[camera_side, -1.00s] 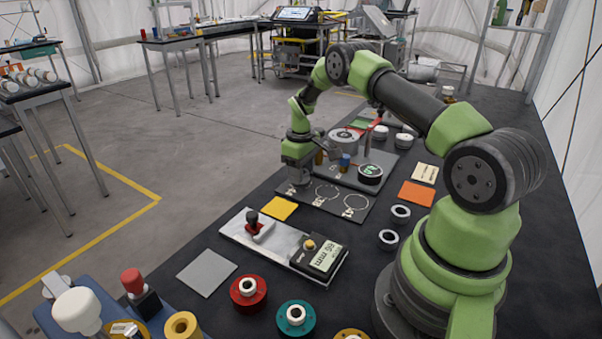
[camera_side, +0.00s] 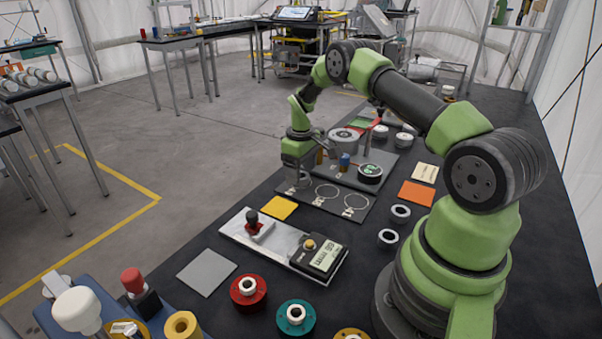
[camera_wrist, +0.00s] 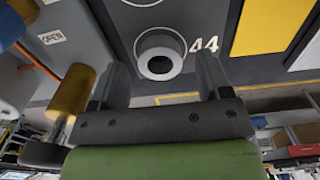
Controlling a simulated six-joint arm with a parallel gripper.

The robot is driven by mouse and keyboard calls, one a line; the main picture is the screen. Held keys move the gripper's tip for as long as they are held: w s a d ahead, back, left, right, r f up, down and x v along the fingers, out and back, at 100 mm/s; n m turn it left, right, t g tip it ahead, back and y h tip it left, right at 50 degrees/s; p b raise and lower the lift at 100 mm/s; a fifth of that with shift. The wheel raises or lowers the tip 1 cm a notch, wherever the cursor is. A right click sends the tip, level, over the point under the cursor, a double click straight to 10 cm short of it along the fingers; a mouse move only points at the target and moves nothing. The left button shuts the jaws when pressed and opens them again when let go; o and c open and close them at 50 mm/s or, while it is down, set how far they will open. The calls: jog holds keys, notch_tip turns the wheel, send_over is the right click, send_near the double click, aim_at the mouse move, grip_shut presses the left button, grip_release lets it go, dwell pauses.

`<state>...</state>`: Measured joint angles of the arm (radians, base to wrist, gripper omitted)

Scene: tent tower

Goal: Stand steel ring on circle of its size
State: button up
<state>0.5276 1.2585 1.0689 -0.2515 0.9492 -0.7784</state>
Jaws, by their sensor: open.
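A steel ring (camera_wrist: 148,65) stands between my fingers in the wrist view, its dark hole facing the camera. A white circle marked 44 (camera_wrist: 203,44) shows around its far side. The ring appears inside that circle; I cannot tell how well centred. My gripper (camera_wrist: 160,68) is open, one finger on each side of the ring, with visible gaps. In the side view my gripper (camera_side: 296,178) is over the left end of the dark circle mat (camera_side: 339,209) and mostly hides the ring. Two other circles, the middle one (camera_side: 327,185) and the right one (camera_side: 355,194), are empty.
A gauge with a display (camera_side: 322,255) sits on a metal plate in front of the mat. A yellow square (camera_side: 279,208) lies nearby. Two loose rings (camera_side: 392,212) (camera_side: 380,238) lie to the right.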

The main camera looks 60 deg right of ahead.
notch_tip(320, 180, up, 11)
jog(key=s+a+r+m+t, duration=0.2)
jog(key=s+a+r+t, duration=0.15)
jog(key=a+r, duration=1.1)
jog(key=s+a+r+m+t+y, duration=0.1)
jog(key=s+a, duration=0.3)
jog(key=s, duration=0.5)
jog(key=s+a+r+m+t+y, duration=0.1)
jog(key=s+a+r+t, duration=0.1)
jog(key=s+a, duration=0.3)
jog(key=shift+s+a+r+t, duration=0.15)
jog(key=shift+s+r+t, duration=0.2)
jog(key=shift+s, duration=1.75)
